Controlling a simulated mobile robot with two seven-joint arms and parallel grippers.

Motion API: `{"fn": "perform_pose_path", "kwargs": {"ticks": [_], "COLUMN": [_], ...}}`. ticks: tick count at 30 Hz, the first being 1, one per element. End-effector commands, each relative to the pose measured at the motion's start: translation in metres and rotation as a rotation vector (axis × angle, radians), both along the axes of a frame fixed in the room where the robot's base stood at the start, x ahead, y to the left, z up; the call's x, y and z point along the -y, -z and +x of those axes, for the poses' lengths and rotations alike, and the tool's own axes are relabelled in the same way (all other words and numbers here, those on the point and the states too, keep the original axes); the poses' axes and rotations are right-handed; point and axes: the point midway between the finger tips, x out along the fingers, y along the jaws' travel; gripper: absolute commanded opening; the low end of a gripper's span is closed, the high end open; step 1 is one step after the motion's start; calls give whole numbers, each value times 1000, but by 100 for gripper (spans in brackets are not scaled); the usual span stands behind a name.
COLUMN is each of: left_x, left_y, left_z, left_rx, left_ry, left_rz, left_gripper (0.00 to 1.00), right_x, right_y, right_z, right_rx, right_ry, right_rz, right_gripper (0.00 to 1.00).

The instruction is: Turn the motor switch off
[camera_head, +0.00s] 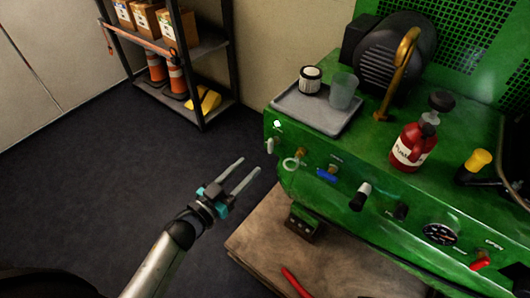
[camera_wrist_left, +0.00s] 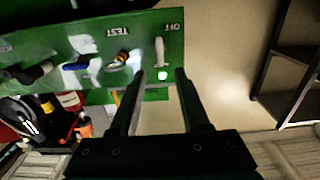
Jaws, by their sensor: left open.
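The motor switch is a pale lever (camera_head: 270,146) at the left end of the green machine's front panel, below a lit white lamp (camera_head: 277,124). In the left wrist view, which is upside down, the lever (camera_wrist_left: 159,50) lies beside an OFF label (camera_wrist_left: 172,27), and the lit lamp (camera_wrist_left: 162,76) shows between the fingertips. I cannot tell the lever's exact setting. My left gripper (camera_head: 250,165) is open and empty, in front of the panel and just left of the lever, apart from it. In the left wrist view, the gripper (camera_wrist_left: 159,75) points at the panel. My right gripper is out of view.
Right of the switch are a brass hook-like fitting (camera_head: 294,162), a blue valve handle (camera_head: 327,175) and black knobs. A grey tray (camera_head: 308,112) holds a jar and cup above. A wooden surface (camera_head: 262,234) lies below. Shelving (camera_head: 200,48) stands behind; the floor at left is clear.

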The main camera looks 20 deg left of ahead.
Motion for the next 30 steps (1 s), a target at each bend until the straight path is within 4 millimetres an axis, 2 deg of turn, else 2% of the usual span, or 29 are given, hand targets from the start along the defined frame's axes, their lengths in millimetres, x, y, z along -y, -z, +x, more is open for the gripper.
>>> {"fn": "perform_pose_path", "kwargs": {"ticks": [1,6,15,28,30], "left_x": [4,14,26,29,29], "left_y": [1,1,1,0,0], "left_z": [11,39,72,79,79], "left_rx": [4,3,0,-1,-1], "left_ry": [1,0,0,0,0], "left_rz": [-1,-1,-1,-1,-1], "left_gripper": [46,46,46,46,41], "right_x": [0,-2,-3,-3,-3], "right_y": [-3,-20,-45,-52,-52], "right_z": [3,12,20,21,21], "right_rx": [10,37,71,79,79], "right_ry": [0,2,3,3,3], "right_rz": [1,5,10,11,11], "right_gripper": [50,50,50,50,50]}}
